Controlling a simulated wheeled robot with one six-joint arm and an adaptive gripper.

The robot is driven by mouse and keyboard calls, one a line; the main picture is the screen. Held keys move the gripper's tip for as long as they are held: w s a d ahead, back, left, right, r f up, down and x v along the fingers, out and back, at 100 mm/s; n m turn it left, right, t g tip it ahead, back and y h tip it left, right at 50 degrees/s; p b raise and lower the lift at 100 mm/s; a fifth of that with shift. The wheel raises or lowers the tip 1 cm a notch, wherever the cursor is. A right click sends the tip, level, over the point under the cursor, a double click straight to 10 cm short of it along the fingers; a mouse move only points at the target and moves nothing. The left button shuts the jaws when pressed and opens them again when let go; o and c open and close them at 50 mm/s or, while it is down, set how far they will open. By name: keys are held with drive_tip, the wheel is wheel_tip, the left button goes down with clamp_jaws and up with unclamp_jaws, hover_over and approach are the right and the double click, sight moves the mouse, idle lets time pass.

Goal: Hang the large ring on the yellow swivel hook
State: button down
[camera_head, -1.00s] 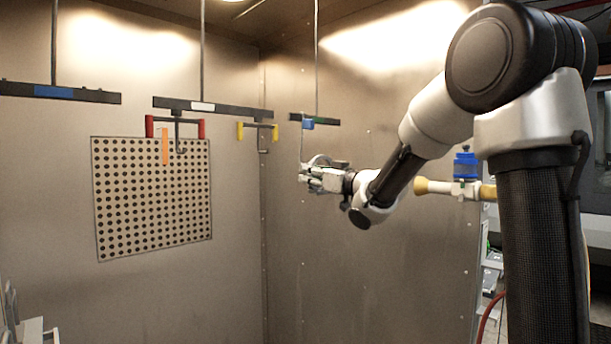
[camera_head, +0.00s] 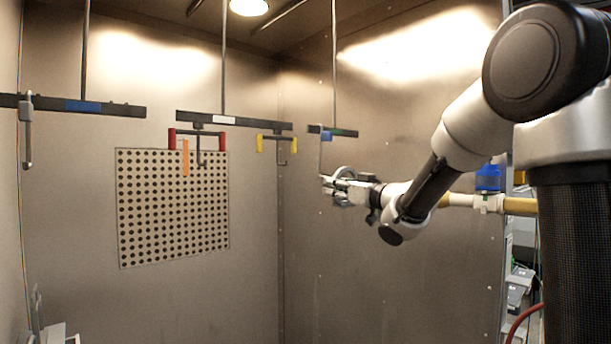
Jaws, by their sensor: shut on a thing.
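My gripper (camera_head: 335,187) is shut on a grey ring (camera_head: 345,170), whose curved top shows above the fingers; the fingers hide much of it. The yellow swivel hook (camera_head: 281,162) hangs from the middle bar, left of and a little above my gripper. It has a yellow end piece on each side and a dark hook hanging between them. The hook looks empty. My gripper is apart from it in the picture; the depth between them is hard to tell.
A red-ended hook (camera_head: 201,160) and an orange strip (camera_head: 186,158) hang left on the middle bar (camera_head: 235,119). A perforated panel (camera_head: 172,220) is behind.

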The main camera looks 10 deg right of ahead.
drive_tip(key=s+a+r+n+g+y, duration=0.3)
drive_tip(key=s+a+r, duration=0.3)
drive_tip(key=s+a, duration=0.6)
drive_tip(key=w+a+f, duration=0.2)
drive_tip(key=w+a, duration=0.1)
drive_tip(key=w, duration=0.3)
drive_tip(key=shift+w+h, duration=0.3)
drive_tip(key=shift+w, duration=0.1)
drive_tip(key=shift+a, duration=0.1)
drive_tip(key=shift+w+d+x, duration=0.1)
drive_tip(key=shift+d+x, duration=0.05)
drive_tip(key=shift+x, duration=0.6)
drive_tip(key=shift+w+d+x, duration=0.1)
drive_tip(key=shift+w+x, duration=0.05)
drive_tip(key=shift+x, duration=0.6)
drive_tip(key=shift+w+d+x, duration=0.1)
drive_tip(key=shift+d+x, duration=0.05)
drive_tip(key=shift+x, duration=0.6)
drive_tip(key=shift+f, duration=0.2)
drive_tip(key=shift+f, duration=0.6)
